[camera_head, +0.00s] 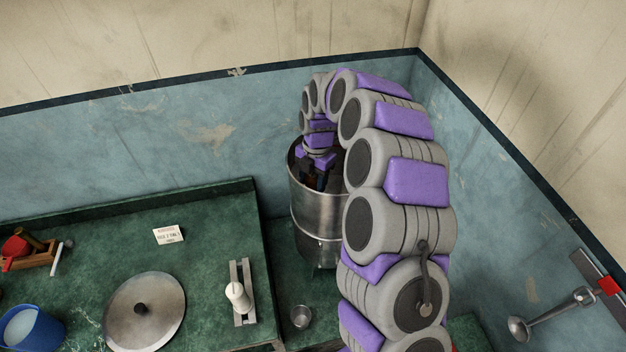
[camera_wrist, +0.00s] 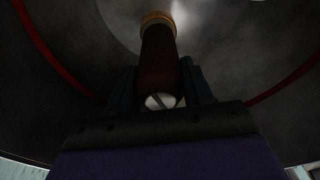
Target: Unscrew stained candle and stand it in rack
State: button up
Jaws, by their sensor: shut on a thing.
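My gripper (camera_head: 318,182) is down inside the tall open steel vessel (camera_head: 315,215). In the wrist view my gripper (camera_wrist: 160,95) is shut on a dark brown cylinder, the stained candle (camera_wrist: 158,48). A brass-coloured ring is at the candle's far end, close to the vessel's floor. A pale round spot with a dark line shows at its near end between the jaws. I cannot tell whether the candle is still screwed in. A grey slotted metal rack (camera_head: 245,272) lies on the green counter, left of the vessel, with a white candle (camera_head: 236,292) upright at it.
A round steel lid (camera_head: 145,312) lies left of the rack. A small metal cup (camera_head: 301,317) is below the vessel. A blue tub (camera_head: 32,328), a wooden holder (camera_head: 40,258) and a printed card (camera_head: 168,235) are farther left. A ladle (camera_head: 550,315) hangs on the right wall.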

jog(key=shift+w+r, duration=0.1)
jog(key=shift+w, duration=0.05)
jog(key=n, duration=0.5)
jog(key=shift+p, duration=0.3)
jog(key=o, duration=0.6)
jog(key=shift+o, duration=1.4)
jog(key=shift+w+a, duration=0.1)
jog(key=shift+o, duration=1.3)
jog(key=shift+a+h, duration=0.15)
jog(key=shift+h, duration=0.15)
